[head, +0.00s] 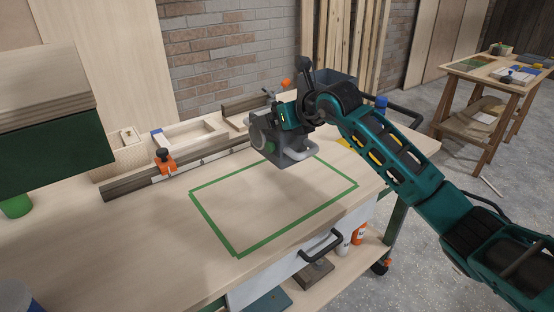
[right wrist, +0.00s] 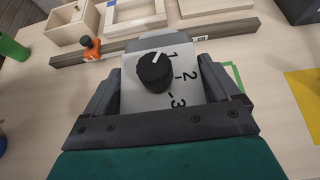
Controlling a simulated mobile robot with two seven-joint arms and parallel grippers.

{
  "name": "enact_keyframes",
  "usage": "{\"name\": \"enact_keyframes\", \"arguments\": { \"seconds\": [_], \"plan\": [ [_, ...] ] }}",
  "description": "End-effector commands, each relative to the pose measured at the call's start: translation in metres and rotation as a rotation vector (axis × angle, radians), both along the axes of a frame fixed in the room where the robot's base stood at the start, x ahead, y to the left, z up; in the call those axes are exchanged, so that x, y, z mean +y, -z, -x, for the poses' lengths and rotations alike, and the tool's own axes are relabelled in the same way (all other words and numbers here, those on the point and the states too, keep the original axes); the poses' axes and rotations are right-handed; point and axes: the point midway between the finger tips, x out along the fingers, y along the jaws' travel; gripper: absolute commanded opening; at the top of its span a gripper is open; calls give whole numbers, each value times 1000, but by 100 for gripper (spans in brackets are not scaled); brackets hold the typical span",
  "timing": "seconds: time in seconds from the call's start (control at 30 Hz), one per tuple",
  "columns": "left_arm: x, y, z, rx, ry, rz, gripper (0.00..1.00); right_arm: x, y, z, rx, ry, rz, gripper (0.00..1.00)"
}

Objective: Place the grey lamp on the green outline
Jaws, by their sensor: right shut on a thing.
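The grey lamp (head: 284,151) is a boxy grey body with a pale tube handle. In the right wrist view its light face (right wrist: 133,92) shows a black knob and the numbers 1, 2 and 3. My right gripper (head: 288,117) is shut on it from above. The lamp is over the far edge of the green outline (head: 215,227), a taped rectangle on the wooden workbench, and hides part of that edge. Whether the lamp touches the bench is unclear. A bit of outline shows beside it in the right wrist view (right wrist: 237,78). My left gripper is out of view.
Behind the outline lie a long dark rail (head: 132,184) with an orange clamp (head: 165,161), a wooden box and a wooden frame (head: 190,134). A green cylinder (head: 15,205) stands at the left. The inside of the outline is bare.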

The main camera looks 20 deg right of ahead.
Motion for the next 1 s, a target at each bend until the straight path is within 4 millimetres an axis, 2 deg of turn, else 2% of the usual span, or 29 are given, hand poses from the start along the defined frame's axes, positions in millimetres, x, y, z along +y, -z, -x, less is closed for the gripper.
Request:
{"name": "enact_keyframes", "arguments": {
  "seconds": [0.03, 0.1, 0.2, 0.47, 0.7, 1.0],
  "plan": [
    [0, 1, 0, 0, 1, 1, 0, 0, 15, 0, 1, -1, -3, 42],
    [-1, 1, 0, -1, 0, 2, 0, 0, 31, 0, 0, 0, -1, 42],
    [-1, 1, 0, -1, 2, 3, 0, 1, 49, 0, -2, -1, -1, 42],
    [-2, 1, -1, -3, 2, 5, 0, 1, 68, -1, -3, -2, -2, 42],
    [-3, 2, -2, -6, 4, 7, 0, 0, 102, 0, -1, -1, -1, 42],
    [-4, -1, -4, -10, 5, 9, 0, 1, 105, -1, -5, -1, -1, 42]
  ]
}}
